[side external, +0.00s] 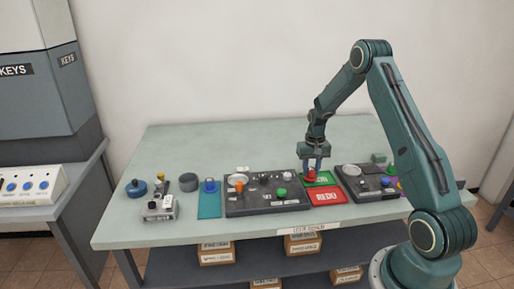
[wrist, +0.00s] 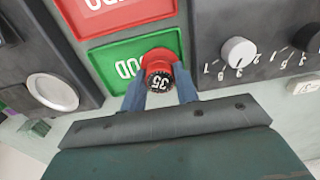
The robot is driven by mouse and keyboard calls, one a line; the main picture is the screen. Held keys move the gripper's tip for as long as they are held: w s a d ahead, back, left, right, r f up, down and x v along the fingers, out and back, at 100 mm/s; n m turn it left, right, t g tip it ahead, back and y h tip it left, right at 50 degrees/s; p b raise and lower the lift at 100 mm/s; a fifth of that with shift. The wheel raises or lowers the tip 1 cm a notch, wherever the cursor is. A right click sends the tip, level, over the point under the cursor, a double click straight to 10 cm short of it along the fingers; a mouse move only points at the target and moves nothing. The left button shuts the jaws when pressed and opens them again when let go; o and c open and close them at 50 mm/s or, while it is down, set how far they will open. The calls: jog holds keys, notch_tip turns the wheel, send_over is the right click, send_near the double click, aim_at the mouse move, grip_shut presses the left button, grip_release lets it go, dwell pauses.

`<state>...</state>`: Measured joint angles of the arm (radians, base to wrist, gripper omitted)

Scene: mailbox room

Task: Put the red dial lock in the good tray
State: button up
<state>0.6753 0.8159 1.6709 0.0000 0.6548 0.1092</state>
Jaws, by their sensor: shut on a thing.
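The red dial lock (wrist: 157,64) has a black dial marked 35. My gripper (wrist: 160,92) is shut on it, with a blue finger on each side. In the side view the lock (side external: 311,178) is below my gripper (side external: 312,168), at the left part of the green tray. The green good tray (wrist: 112,66) shows partly lettered, with the lock covering some of its letters; it also shows in the side view (side external: 331,182). I cannot tell whether the lock touches the tray floor.
The red REDO tray (side external: 327,198) lies right in front of the green tray. Dark panels with knobs stand left (side external: 262,207) and right (side external: 366,193) of the trays. A blue-green tray (side external: 209,210) and several small parts sit further left. The table's back left is clear.

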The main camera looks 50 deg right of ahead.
jog(key=shift+f, duration=0.6)
jog(key=o, duration=1.4)
jog(key=shift+r, duration=0.2)
jog(key=shift+r, duration=2.8)
